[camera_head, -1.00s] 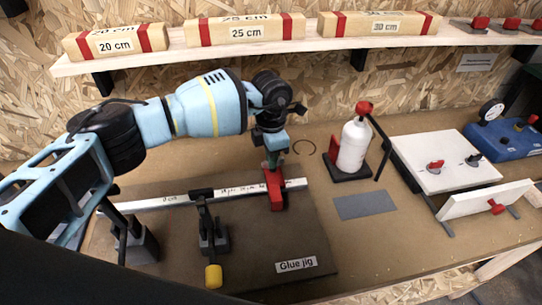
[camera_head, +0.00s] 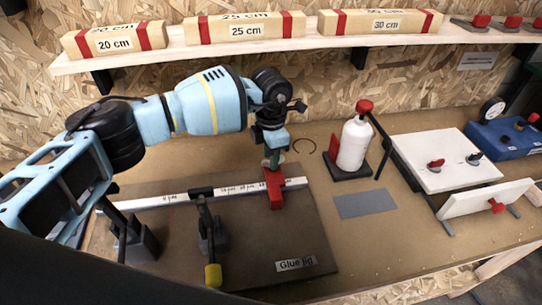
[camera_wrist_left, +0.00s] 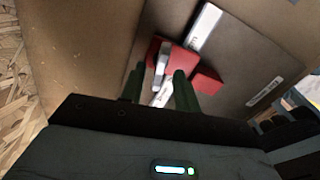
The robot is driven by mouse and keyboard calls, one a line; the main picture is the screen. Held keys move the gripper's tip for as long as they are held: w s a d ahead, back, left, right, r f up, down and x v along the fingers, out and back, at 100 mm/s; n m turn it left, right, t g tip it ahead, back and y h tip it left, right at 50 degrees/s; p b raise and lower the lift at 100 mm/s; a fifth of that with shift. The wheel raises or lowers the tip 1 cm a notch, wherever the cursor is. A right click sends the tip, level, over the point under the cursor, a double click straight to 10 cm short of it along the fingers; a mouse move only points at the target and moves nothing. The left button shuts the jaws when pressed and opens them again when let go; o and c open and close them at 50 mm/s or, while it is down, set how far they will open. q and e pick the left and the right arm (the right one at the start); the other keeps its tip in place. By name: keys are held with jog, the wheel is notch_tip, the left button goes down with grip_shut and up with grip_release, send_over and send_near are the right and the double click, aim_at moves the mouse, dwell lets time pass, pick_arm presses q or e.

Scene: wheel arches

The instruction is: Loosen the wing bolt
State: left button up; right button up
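A red stop (camera_head: 276,196) sits across the white ruler (camera_head: 150,203) on the glue jig board (camera_head: 285,235). My left gripper (camera_head: 272,164) points down over the red stop. In the left wrist view, the red stop (camera_wrist_left: 205,83) lies below the two dark green fingers (camera_wrist_left: 160,90). A grey wing bolt (camera_wrist_left: 161,62) stands on the stop, in line with the gap between the fingers. The fingers are apart, with a visible gap; I cannot tell whether they touch the bolt. In the head view the bolt is hidden by the gripper. My right gripper is not in view.
A black clamp with a yellow handle tip (camera_head: 213,275) stands in front of the ruler. To the right are a white bottle (camera_head: 354,144) with a red cap, a grey pad (camera_head: 365,203) and a white panel (camera_head: 445,165). A shelf (camera_head: 300,47) with wooden blocks runs behind.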

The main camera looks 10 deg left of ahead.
pick_arm(q)
jog(key=shift+r, duration=3.55)
